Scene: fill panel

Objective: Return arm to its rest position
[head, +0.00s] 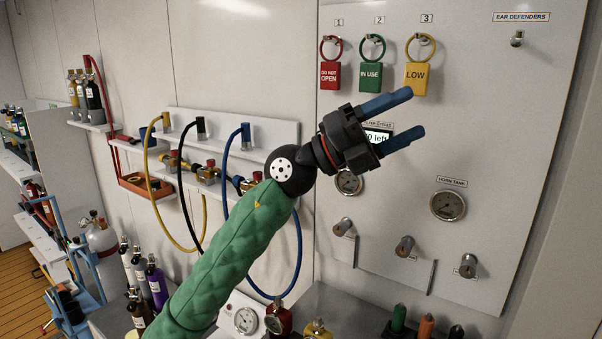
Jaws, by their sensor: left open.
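My left arm, in a green quilted sleeve, comes up from the bottom left of the head view. My left gripper (408,117) has two blue fingers, spread apart with nothing between them. It is raised in front of the fill panel (480,110), below the yellow LOW tag (417,78) and over part of a small display (379,137). A red DO NOT OPEN tag (330,75) and a green IN USE tag (370,77) hang on hooks beside the yellow one. My right gripper is not in view.
Gauges (448,205) and several valve knobs (405,246) sit lower on the panel. Yellow, black and blue hoses (298,250) hang at the left behind my arm. Small cylinders (156,283) stand at lower left. An empty hook (516,39) is under EAR DEFENDERS.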

